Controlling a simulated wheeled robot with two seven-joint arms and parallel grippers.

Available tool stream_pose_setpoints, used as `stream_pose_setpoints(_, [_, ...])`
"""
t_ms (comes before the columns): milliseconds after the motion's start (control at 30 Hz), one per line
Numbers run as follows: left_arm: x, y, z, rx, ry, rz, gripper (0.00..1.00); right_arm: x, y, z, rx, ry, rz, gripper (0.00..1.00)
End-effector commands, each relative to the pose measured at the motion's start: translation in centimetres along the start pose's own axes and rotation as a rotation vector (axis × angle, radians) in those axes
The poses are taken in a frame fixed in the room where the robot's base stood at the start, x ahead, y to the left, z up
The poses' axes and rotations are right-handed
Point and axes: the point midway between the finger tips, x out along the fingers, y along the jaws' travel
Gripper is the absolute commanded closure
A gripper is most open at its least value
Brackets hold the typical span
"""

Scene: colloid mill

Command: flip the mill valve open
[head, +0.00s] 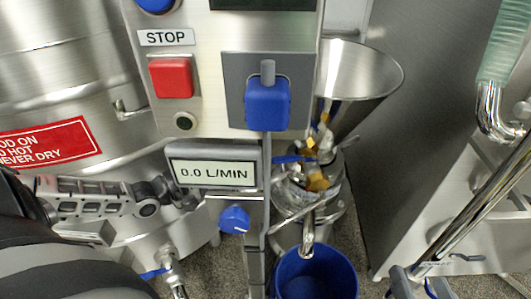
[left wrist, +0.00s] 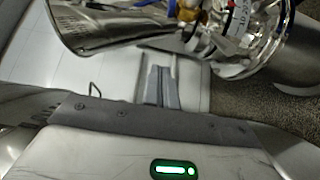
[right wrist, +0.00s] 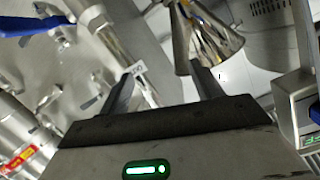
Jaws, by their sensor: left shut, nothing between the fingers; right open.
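The colloid mill (head: 308,190) stands at centre in the head view, below a steel funnel hopper (head: 360,75). A brass valve (head: 318,181) with a blue lever (head: 288,159) sits on it, partly behind the control panel. The mill also shows upper right in the left wrist view (left wrist: 245,40). My right gripper (head: 418,284) is open and empty at the lower right, apart from the mill; its spread fingers show in the right wrist view (right wrist: 163,88). My left gripper (left wrist: 160,82) is shut and empty in the left wrist view, with the hopper and mill beyond it.
A control panel (head: 215,118) with a red stop button (head: 171,78) and a flow display (head: 213,173) stands in front of the mill. A blue bucket (head: 316,275) is under the mill's spout. A steel tank (head: 60,80) fills the left. Steel pipework (head: 480,195) runs down the right.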

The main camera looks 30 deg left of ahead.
Motion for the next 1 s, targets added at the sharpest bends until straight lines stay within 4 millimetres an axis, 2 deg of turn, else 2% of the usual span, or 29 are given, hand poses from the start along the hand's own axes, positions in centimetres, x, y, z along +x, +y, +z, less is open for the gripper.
stream_pose_setpoints(167, [1.4, -0.2, 0.0, 0.000, 0.001, 0.006, 1.00, 0.1, -0.1, 0.2, 0.023, 0.016, -0.013, 0.35])
stream_pose_setpoints(400, [5.7, -0.3, 0.0, 0.001, 0.000, 0.007, 1.00, 0.4, -0.6, -0.3, 0.101, 0.076, -0.064, 0.35])
stream_pose_setpoints(733, [10.0, -0.1, 0.0, 0.001, 0.000, 0.005, 1.00, 0.6, -0.9, -1.6, 0.112, 0.164, -0.108, 0.35])
stream_pose_setpoints(800, [9.8, 0.0, 0.8, -0.005, -0.002, -0.001, 1.00, 0.4, -1.1, -2.0, 0.117, 0.163, -0.111, 0.35])
stream_pose_setpoints(1000, [9.1, 0.0, 2.6, -0.005, -0.002, -0.001, 1.00, 0.2, -1.3, -1.2, 0.158, 0.120, -0.105, 0.35])
